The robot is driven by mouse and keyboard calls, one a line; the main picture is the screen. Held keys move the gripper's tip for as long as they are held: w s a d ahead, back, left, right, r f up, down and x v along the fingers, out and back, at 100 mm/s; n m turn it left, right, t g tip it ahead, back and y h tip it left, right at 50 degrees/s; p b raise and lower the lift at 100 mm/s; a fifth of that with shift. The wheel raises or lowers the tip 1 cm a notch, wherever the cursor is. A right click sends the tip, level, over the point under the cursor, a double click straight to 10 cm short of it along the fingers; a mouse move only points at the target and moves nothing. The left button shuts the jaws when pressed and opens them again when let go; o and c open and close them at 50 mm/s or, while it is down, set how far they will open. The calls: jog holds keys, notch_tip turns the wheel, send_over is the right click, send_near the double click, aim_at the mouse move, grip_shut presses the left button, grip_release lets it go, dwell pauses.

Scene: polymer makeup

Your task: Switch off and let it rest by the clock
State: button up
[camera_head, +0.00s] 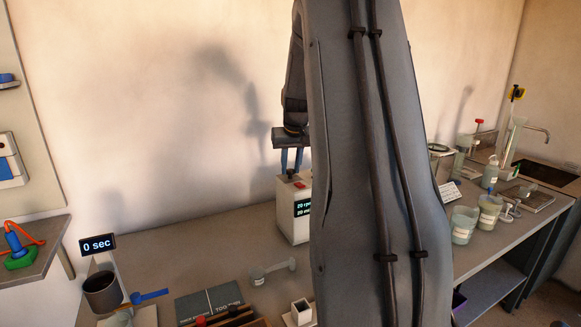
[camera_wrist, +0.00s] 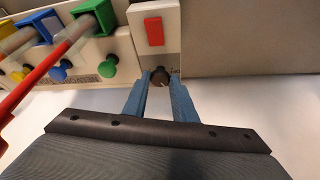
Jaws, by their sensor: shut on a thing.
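A white device (camera_head: 291,208) stands on the bench in the head view. Its dark display (camera_head: 303,207) shows green text that looks like "20 rpm" and "20", partly cut off by my arm. A red switch (camera_wrist: 153,31) is on its face in the wrist view. My gripper (camera_head: 291,163) is at the top of the device. In the wrist view, my gripper's blue fingers (camera_wrist: 160,88) are shut on a dark round knob (camera_wrist: 160,77), just beside the red switch. The clock (camera_head: 97,245) at the left reads "0 sec".
A dark cup (camera_head: 102,292) sits below the clock. A small pale piece (camera_head: 272,272) lies on the bench, with a dark box nearer. Beakers (camera_head: 464,224) and a sink stand at the right. Coloured clamps and clear tubes (camera_wrist: 75,25) crowd the wrist view's left. Bench beside the device's left is clear.

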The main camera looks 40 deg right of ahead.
jog(key=n+y, duration=0.1)
jog(key=n, duration=0.1)
jog(key=shift+d+n+p, duration=0.15)
jog(key=shift+n+p, duration=0.15)
jog(key=shift+n, duration=0.1)
jog(key=n+y, duration=0.1)
jog(key=n, duration=0.1)
jog(key=shift+d+n+t+b, duration=0.15)
jog(key=shift+n+t+b, duration=0.15)
jog(key=shift+n+b, duration=0.1)
jog(key=n+y, duration=0.1)
jog(key=n, duration=0.1)
jog(key=n+b, duration=0.1)
jog(key=n, duration=0.1)
jog(key=n+y, duration=0.1)
jog(key=n, duration=0.1)
jog(key=shift+d+y, duration=0.25)
jog(key=shift+y, duration=0.05)
jog(key=o, duration=1)
jog(key=shift+o, duration=0.2)
jog(key=shift+r, duration=0.15)
